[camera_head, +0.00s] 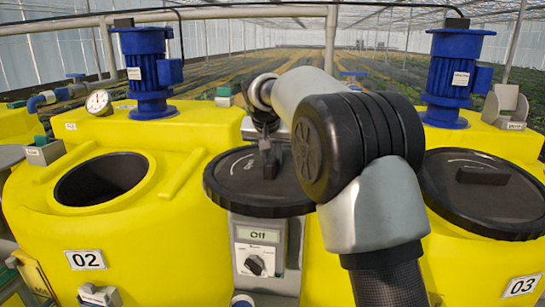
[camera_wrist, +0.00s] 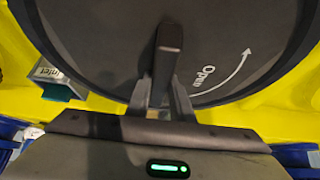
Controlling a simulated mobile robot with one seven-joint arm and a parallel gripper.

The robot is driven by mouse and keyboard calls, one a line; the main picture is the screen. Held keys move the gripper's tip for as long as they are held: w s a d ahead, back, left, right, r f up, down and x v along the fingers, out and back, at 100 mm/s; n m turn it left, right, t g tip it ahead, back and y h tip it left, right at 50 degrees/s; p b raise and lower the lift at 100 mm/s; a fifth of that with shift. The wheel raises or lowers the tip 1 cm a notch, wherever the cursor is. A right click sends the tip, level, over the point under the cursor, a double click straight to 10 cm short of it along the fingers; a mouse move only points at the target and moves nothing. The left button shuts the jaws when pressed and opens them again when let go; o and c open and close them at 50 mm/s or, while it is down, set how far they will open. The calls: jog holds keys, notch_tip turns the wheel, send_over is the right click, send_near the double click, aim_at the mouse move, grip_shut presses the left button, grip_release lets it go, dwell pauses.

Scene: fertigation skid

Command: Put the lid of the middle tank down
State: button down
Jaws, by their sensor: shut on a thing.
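A round black lid (camera_head: 245,190) is held roughly level between tank 02 and tank 03, in front of the tank wall. My gripper (camera_head: 268,145) is above it and shut on its raised bar handle (camera_wrist: 168,45). In the wrist view my gripper (camera_wrist: 163,95) has a finger on each side of the handle, and a white "Open" arrow shows on the lid (camera_wrist: 235,45). Yellow tank 02 (camera_head: 150,240) is left of the lid, with its round opening (camera_head: 102,180) uncovered. Whether the lid touches anything below is hard to tell.
Tank 03 (camera_head: 480,270) on the right has its black lid (camera_head: 490,205) on. A control box (camera_head: 262,250) reading "Off" is below the held lid. Blue motors (camera_head: 150,75) (camera_head: 455,75) and a gauge (camera_head: 98,102) stand behind. My arm hides part of the middle.

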jog(key=c, duration=1.6)
grip_release()
jog(key=shift+o, duration=0.2)
jog(key=shift+r, duration=0.15)
jog(key=v, duration=1.2)
jog(key=shift+s+b, duration=0.15)
jog(key=shift+b, duration=0.15)
jog(key=s+d+n, duration=0.1)
jog(key=s+d, duration=0.3)
jog(key=s, duration=0.4)
jog(key=s+d, duration=0.5)
jog(key=s, duration=0.4)
jog(key=s+d+f, duration=0.2)
jog(key=s+f, duration=0.5)
jog(key=s, duration=0.3)
jog(key=s+d+f+n+g+y, duration=0.1)
jog(key=s+d+f, duration=0.1)
jog(key=s+f, duration=0.5)
jog(key=s, duration=0.3)
jog(key=shift+s+f, duration=0.1)
